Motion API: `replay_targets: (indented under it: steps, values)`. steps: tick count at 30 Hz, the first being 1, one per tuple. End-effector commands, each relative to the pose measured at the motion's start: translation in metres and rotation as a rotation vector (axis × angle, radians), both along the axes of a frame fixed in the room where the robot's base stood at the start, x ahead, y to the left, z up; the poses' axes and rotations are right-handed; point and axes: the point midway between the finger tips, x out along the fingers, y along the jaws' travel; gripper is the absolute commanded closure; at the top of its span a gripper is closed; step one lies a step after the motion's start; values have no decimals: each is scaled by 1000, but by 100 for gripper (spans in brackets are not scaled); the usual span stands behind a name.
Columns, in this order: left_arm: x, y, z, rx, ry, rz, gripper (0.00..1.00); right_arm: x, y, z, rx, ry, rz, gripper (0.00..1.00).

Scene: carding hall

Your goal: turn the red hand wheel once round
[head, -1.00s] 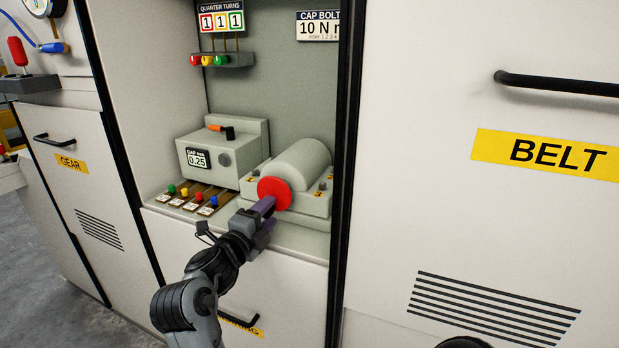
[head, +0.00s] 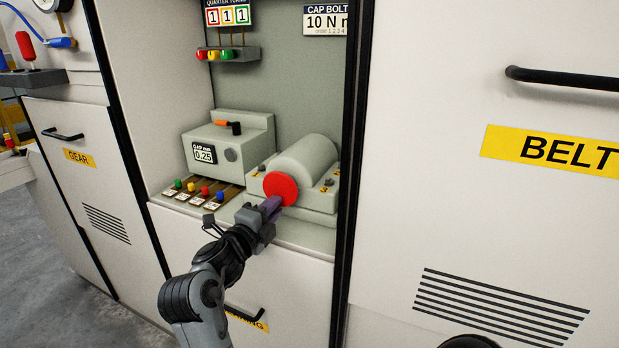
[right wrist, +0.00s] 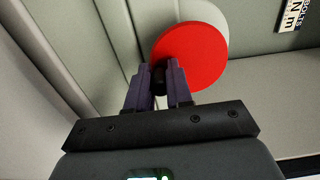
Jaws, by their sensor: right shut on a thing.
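The red hand wheel (head: 281,187) is a round disc on the end of a grey cylindrical housing (head: 310,158) inside the open bay. It also shows in the right wrist view (right wrist: 205,52). My right gripper (head: 271,205) is at the wheel's lower edge. In the right wrist view its purple fingers (right wrist: 158,82) are shut on a small dark handle (right wrist: 158,77) at the wheel's rim. The fingers hide part of the handle. My left gripper is not in view.
A grey box with a gap display (head: 204,154) and an orange-handled lever stands left of the housing. Several coloured pegs (head: 205,190) sit in front of it. A black bay edge (head: 350,160) lies to the right.

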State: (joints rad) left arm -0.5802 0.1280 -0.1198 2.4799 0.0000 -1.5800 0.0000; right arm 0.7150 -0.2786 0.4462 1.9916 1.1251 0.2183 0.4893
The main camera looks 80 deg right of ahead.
Motion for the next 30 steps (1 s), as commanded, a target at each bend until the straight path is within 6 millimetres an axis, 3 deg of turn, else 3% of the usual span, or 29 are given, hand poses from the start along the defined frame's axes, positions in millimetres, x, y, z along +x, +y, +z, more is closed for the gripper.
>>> replay_targets:
  steps: [21, 30]
  values:
    - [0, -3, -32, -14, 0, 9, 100, 3, -3, -7, -17, -173, -10, 94]
    - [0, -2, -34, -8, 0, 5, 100, 4, -4, -5, -21, -203, -10, 94]
